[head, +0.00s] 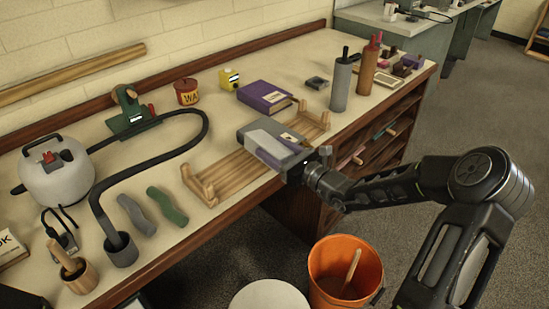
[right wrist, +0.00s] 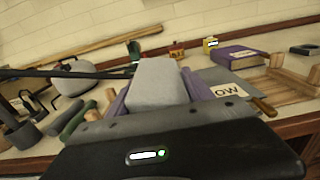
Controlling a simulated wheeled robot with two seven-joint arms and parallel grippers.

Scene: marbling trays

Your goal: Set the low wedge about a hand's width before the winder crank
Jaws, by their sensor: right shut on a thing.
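My right gripper (head: 303,168) is shut on the low wedge (head: 258,137), a grey block with a pale strip along its top and a label. In the right wrist view the wedge (right wrist: 205,82) shows behind the gripper, its label reading "OW". The wedge is over the wooden slatted rack (head: 222,172) near the bench's front edge; I cannot tell if they touch. A green device with an upright disc and a red part (head: 133,122) stands at the back left and may be the winder; its crank is not clear. My left gripper is not in view.
A black hose (head: 205,122) loops between the rack and the green device. A purple book (head: 265,96), a wax tin (head: 187,92) and a yellow box (head: 229,78) stand behind. Two curved grips (head: 166,206) lie left of the rack. An orange bucket (head: 370,270) stands on the floor.

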